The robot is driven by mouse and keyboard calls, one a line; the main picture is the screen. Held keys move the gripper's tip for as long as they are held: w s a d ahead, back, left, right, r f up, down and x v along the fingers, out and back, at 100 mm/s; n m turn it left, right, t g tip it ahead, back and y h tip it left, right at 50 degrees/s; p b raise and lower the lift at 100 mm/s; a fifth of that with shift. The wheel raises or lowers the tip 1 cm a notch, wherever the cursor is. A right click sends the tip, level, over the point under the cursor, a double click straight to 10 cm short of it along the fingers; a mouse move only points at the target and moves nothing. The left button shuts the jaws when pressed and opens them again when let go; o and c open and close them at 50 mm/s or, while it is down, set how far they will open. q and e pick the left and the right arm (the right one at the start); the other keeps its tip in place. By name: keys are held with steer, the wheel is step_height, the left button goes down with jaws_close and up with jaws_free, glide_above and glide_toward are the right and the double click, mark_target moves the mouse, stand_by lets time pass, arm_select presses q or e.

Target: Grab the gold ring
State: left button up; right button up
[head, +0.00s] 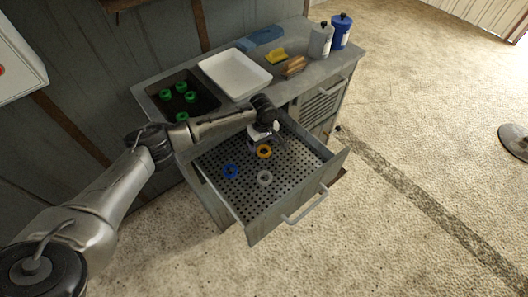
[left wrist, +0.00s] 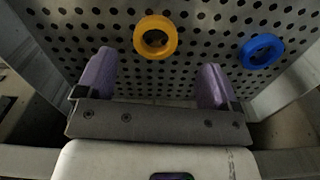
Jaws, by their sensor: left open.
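The gold ring (head: 264,152) lies flat on the perforated bottom of the open drawer (head: 240,205). In the left wrist view the gold ring (left wrist: 155,37) shows beyond the fingertips, roughly centred between them. My left gripper (left wrist: 157,75) is open and empty, with purple finger pads. In the head view my left gripper (head: 262,140) hangs over the back part of the drawer, just behind the gold ring. My right gripper does not show in either view.
The worktop above holds a dark tray (head: 203,102) with several green rings, a white tray (head: 262,85), a yellow object (head: 276,56) and two bottles (head: 341,31). Drawer walls surround the rings.

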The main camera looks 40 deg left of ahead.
mark_target(264, 153)
arm_select(q)
steer(key=f, duration=0.1)
steer(key=f+b, duration=0.1)
steer(key=f, duration=0.1)
steer(key=f+b, duration=0.1)
steer(key=shift+w+f, duration=0.3)
steer(key=shift+f, duration=0.25)
steer(key=shift+c, duration=0.4)
steer(key=c, duration=0.9)
steer(key=shift+c, duration=0.3)
steer(key=shift+r, duration=0.2)
